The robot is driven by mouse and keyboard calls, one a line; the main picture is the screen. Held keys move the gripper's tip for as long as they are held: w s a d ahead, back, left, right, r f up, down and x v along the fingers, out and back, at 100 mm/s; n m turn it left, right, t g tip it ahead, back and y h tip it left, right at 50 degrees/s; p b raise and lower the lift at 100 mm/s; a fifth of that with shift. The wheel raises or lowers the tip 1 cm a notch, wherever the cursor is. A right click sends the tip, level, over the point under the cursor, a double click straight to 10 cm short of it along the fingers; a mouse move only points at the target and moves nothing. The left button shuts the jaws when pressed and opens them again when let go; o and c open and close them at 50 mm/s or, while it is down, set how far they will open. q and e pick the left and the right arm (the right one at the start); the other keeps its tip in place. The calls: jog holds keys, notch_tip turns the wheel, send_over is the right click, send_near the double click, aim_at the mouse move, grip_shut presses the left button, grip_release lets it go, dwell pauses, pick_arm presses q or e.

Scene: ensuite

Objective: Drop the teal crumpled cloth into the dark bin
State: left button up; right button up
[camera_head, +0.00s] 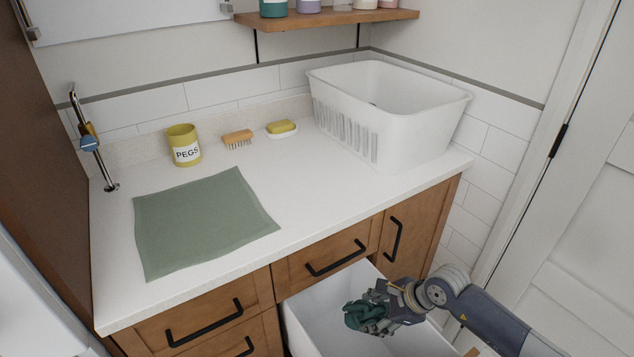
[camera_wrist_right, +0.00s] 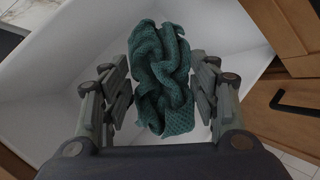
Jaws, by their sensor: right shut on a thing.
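My right gripper (camera_head: 385,303) is shut on the teal crumpled cloth (camera_head: 362,314), in front of the counter. In the right wrist view the cloth (camera_wrist_right: 162,80) is bunched between the two fingers, with folds sticking out beyond them. The gripper and cloth are over a white open drawer or box (camera_head: 302,325), whose pale inside (camera_wrist_right: 70,75) shows behind the cloth. I cannot tell the height of the cloth above its floor. No dark bin shows in either view. My left gripper is not in view.
The white counter (camera_head: 300,215) holds a flat green mat (camera_head: 200,222), a yellow PEGS pot (camera_head: 184,146), a brush (camera_head: 238,137), a yellow soap on a dish (camera_head: 281,127) and a large white basket (camera_head: 350,130). Wooden fronts with black handles (camera_head: 336,259) border the open drawer. A door (camera_head: 570,230) stands right.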

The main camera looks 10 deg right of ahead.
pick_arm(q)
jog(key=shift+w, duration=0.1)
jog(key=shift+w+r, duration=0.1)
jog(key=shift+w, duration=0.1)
pick_arm(e)
jog(key=o, duration=1.1)
jog(key=shift+r, duration=0.1)
jog(key=v, duration=1.2)
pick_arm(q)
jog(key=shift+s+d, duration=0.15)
